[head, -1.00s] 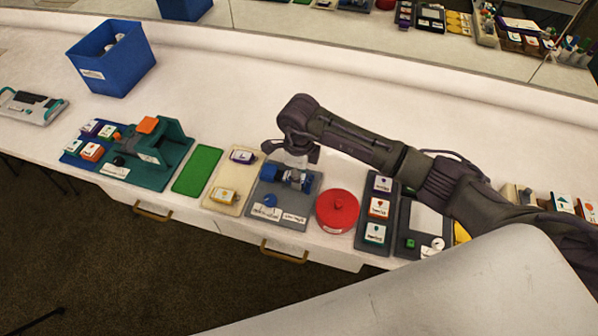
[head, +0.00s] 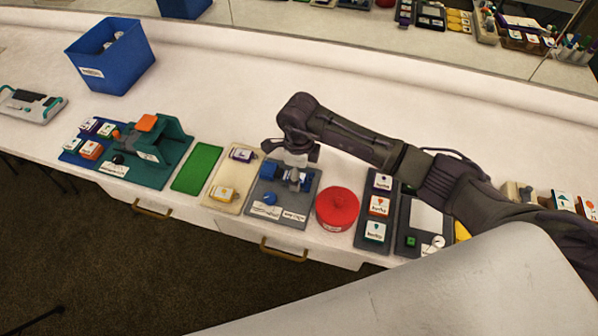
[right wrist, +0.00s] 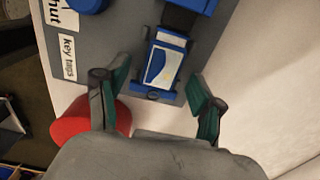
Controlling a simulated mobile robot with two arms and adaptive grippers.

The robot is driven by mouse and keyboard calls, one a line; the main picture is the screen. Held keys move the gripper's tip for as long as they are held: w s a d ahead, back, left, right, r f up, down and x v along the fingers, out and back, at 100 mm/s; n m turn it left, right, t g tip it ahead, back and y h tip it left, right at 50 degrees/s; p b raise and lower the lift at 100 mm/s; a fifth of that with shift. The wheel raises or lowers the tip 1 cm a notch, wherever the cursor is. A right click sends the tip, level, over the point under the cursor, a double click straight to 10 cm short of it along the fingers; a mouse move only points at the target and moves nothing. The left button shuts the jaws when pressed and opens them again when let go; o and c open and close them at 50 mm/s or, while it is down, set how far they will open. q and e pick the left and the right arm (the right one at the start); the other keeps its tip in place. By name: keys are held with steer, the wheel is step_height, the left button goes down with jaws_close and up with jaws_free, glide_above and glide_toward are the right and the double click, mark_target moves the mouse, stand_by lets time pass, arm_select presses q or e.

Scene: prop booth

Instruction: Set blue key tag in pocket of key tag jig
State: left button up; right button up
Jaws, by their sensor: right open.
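The key tag jig is a blue fixture (head: 268,171) on a grey board (head: 259,219) in the middle of the head view, partly hidden under my right gripper (head: 296,160). In the right wrist view, a blue tag with a white and blue face (right wrist: 163,66) lies at the blue jig part, between and just beyond the fingertips of my right gripper (right wrist: 158,78). The fingers are spread with a gap on both sides of the tag. I cannot tell whether the tag is fully seated in the pocket. My left gripper is not in view.
A red round container (head: 337,208) stands right of the grey board. A cream tray (head: 217,204) with key tags and a green mat (head: 197,169) lie to its left. A dark rack (head: 371,246) holds labelled tags. The counter behind is clear near a blue bin (head: 112,67).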

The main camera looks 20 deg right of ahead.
step_height(320, 180, up, 12)
stand_by(0.4)
steer(key=shift+f, duration=0.1)
stand_by(0.3)
